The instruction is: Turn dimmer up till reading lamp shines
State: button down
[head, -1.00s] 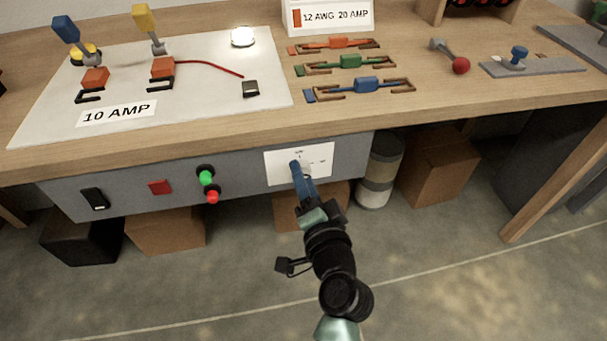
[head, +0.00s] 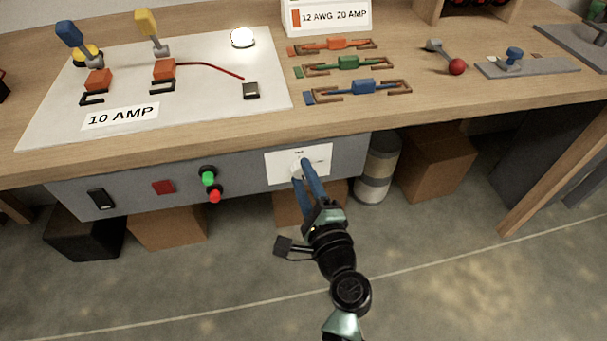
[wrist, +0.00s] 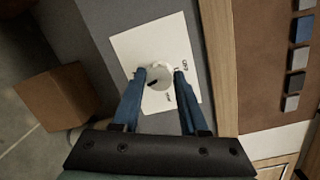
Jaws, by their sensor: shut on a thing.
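The dimmer is a white round knob (wrist: 161,77) with a dark pointer mark, on a white label plate (wrist: 130,52) marked "OFF". In the head view the plate (head: 284,168) is on the grey front panel under the bench edge. My gripper (wrist: 160,80) has its two blue fingers on either side of the knob, shut on it. In the head view my gripper (head: 304,170) reaches the plate from below and hides most of the knob. A round white light (head: 242,38) glows on the board above; I cannot tell if it is the reading lamp.
The grey panel also carries a black switch (head: 101,198), a red square (head: 163,187), and green (head: 208,179) and red (head: 215,196) buttons. The wooden bench top (head: 420,112) overhangs the panel. Boxes (head: 437,165) and a canister (head: 377,168) stand underneath.

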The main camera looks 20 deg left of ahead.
jog(key=shift+m, duration=1)
jog(key=shift+c, duration=2.2)
grip_release()
jog(key=p+v, duration=0.1)
jog(key=v, duration=1.2)
jog(key=shift+f, duration=0.15)
